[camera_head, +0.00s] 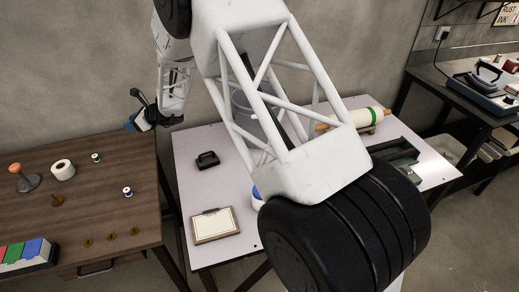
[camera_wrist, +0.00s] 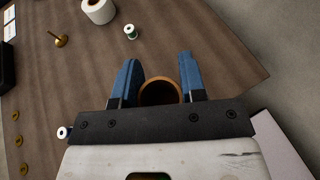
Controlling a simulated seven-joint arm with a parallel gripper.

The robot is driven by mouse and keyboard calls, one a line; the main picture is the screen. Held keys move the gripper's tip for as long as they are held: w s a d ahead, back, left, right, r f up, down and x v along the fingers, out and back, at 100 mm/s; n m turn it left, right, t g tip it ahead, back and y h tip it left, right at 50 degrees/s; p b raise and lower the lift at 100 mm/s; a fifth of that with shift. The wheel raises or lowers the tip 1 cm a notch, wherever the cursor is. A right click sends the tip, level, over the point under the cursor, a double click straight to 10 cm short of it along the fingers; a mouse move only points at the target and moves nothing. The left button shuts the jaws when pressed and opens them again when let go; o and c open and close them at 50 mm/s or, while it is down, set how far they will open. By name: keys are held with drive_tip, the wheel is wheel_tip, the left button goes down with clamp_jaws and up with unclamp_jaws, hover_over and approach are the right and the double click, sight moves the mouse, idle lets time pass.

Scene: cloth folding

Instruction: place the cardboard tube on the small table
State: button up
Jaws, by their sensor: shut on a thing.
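My gripper (camera_wrist: 158,62) has its two blue fingers on either side of a brown cardboard tube (camera_wrist: 160,92), which I see end-on in the wrist view. It is shut on the tube. In the head view my gripper (camera_head: 131,125) is small, above the back right corner of the wooden table (camera_head: 100,190); the tube cannot be made out there. The tube's lower end is hidden, so I cannot tell whether it touches the wood. A pale-topped table (camera_head: 188,150) stands to the right. Which of the two is the small table is not clear.
On the wooden table are a white roll (camera_head: 63,168), an orange-knobbed stand (camera_head: 25,178), small spools (camera_head: 127,191) and several brass pieces. The pale table holds a black object (camera_head: 207,160), a clipboard (camera_head: 215,225) and a rolling pin (camera_head: 350,119). My arm hides its middle.

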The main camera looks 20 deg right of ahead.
drive_tip(key=w+d+m+t+h, duration=0.1)
drive_tip(key=w+d+m+t, duration=0.1)
drive_tip(key=d, duration=0.9)
drive_tip(key=w+d+m+t+h, duration=0.1)
drive_tip(key=w+d+m+t, duration=0.1)
drive_tip(key=d, duration=1)
drive_tip(key=shift+h, duration=0.4)
drive_tip(key=shift+w+f, duration=0.1)
hover_over(200, 146)
wheel_tip(200, 146, down, 14)
drive_tip(key=shift+w+r, duration=0.1)
drive_tip(key=shift+r, duration=0.15)
drive_tip(key=shift+f, duration=2.25)
drive_tip(key=shift+f, duration=0.1)
drive_tip(key=o, duration=0.9)
